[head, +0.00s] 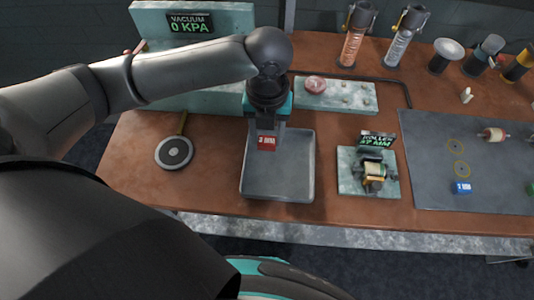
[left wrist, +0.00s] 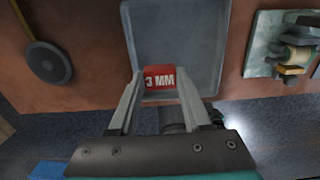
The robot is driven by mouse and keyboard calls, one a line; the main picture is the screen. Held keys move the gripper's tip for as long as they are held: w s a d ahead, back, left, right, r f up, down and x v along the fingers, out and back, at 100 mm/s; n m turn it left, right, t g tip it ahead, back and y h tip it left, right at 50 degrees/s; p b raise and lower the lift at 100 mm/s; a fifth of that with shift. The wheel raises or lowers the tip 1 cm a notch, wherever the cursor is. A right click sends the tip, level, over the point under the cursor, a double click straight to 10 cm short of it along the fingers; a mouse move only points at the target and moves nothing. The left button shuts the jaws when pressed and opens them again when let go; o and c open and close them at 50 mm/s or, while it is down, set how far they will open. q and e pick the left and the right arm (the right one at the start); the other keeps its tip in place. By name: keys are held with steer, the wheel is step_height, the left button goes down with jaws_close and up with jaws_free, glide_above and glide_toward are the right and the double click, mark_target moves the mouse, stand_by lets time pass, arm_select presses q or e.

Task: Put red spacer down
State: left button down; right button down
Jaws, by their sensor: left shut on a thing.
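The red spacer (head: 266,143), a small red block marked "3 MM", is between the fingers of my left gripper (head: 265,137). In the left wrist view the red spacer (left wrist: 160,78) sits between the two fingertips of my left gripper (left wrist: 160,85), which is shut on it. The gripper and spacer are over the grey metal tray (head: 279,190), towards its back in the head view. The tray (left wrist: 180,40) holds nothing else that I can see. I cannot tell whether the spacer touches the tray floor. My right gripper is not in view.
A round dark disc with a handle (head: 174,152) lies left of the tray. A roller device (head: 373,174) stands to the right. A blue spacer (head: 462,187) lies on the grey mat (head: 430,160). A vacuum unit (head: 160,20) stands behind. The tray's front is clear.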

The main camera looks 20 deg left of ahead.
mark_target(267, 162)
arm_select(q)
step_height(267, 162, down, 8)
steer(key=shift+r+b, duration=0.1)
steer(key=shift+b, duration=0.6)
steer(key=shift+f, duration=0.25)
steer(key=shift+f, duration=0.15)
steer(key=shift+c, duration=1.7)
jaws_free()
step_height(267, 162, up, 12)
steer(key=shift+r+p, duration=0.2)
steer(key=shift+p, duration=1)
